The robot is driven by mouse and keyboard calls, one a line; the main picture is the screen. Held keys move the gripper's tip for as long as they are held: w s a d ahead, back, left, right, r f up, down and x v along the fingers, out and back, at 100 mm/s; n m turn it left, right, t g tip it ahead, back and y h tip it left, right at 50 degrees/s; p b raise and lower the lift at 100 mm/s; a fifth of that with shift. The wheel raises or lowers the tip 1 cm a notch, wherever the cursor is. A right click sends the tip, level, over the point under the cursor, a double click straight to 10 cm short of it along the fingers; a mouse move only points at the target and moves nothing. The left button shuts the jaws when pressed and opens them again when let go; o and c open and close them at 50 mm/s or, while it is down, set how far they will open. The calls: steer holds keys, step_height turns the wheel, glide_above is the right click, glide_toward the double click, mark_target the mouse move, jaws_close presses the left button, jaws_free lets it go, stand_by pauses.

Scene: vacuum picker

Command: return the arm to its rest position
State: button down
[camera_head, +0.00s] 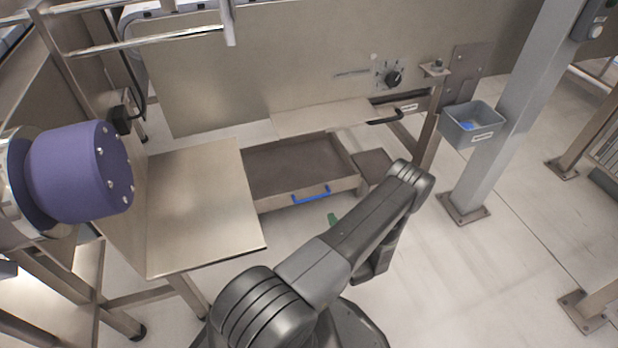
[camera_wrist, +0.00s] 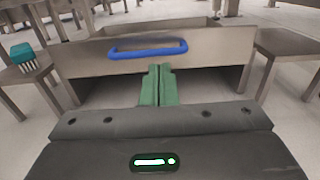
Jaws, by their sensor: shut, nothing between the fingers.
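My arm reaches out over the floor in the head view, bent at the elbow. My gripper's green fingers (camera_wrist: 159,86) are together and empty in the wrist view. In the head view only a green fingertip (camera_head: 332,219) shows below the drawer; the rest is hidden by my arm. The fingers point at the front of a metal drawer (camera_head: 279,199) with a blue handle (camera_head: 311,194). In the wrist view the blue handle (camera_wrist: 148,49) lies just beyond the fingertips, and I cannot tell the exact gap. The drawer is pulled open, and its visible inside looks empty.
A bare metal table (camera_head: 200,205) stands left of the drawer, beside a purple cylinder (camera_head: 80,170). A grey bin (camera_head: 473,124) with something blue inside hangs on a post at right. A teal-and-white object (camera_wrist: 22,53) sits on a stand.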

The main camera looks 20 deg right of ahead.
mark_target(316, 186)
stand_by(0.3)
steer(key=w+b, duration=0.1)
steer(key=w, duration=0.3)
steer(key=w+b, duration=0.1)
steer(key=w, duration=0.4)
steer(key=w+b, duration=0.1)
steer(key=w, duration=0.4)
steer(key=shift+w+a, duration=0.1)
steer(key=shift+a, duration=0.2)
